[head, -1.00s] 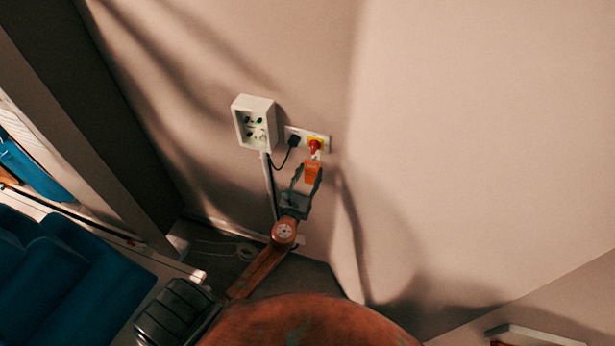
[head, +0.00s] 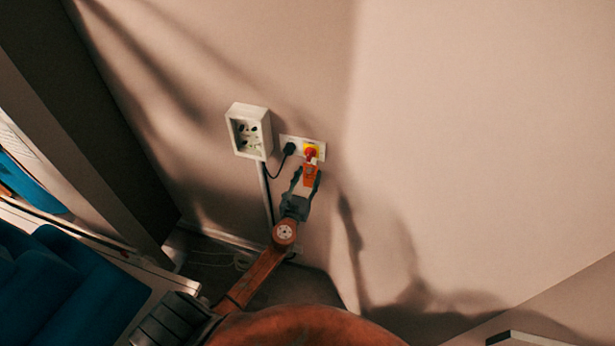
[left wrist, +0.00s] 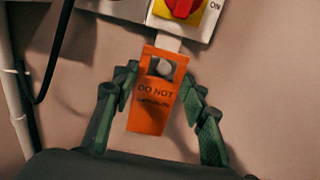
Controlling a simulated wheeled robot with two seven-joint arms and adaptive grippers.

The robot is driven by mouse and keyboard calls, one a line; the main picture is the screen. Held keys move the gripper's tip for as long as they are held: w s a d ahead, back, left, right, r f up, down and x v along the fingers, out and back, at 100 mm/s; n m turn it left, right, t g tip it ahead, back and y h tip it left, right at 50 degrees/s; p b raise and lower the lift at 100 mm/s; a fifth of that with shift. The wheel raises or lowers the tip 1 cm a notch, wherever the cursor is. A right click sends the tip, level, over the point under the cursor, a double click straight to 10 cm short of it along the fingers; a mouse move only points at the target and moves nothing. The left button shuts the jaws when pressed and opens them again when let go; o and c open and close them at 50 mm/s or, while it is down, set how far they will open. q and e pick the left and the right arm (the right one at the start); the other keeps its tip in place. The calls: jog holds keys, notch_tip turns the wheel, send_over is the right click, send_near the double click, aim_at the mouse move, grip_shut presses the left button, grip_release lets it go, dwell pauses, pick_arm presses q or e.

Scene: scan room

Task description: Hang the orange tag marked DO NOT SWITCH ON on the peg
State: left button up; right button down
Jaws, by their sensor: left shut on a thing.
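The orange tag (head: 309,175) with dark lettering is held upright by its side edges in my left gripper (head: 307,180). In the left wrist view the tag (left wrist: 148,115) reads DO NOT, with a smaller, unclear line below. My left gripper (left wrist: 160,95) is shut on it, one finger at each side. A pale round knob, seemingly the peg (left wrist: 164,67), shows through the opening near the tag's top. I cannot tell whether the tag rests on it. A pale strip joins this spot to the switch plate above. My right gripper is not in view.
A red rotary switch on yellow (head: 310,152) sits just above the tag. To its left are a black plug (head: 289,148) with a hanging cable and a white socket box (head: 249,131). Bare wall lies to the right. Blue cushions (head: 75,285) are at lower left.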

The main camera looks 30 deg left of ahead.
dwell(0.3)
pick_arm(q)
jog(key=o, duration=1)
jog(key=v, duration=1.2)
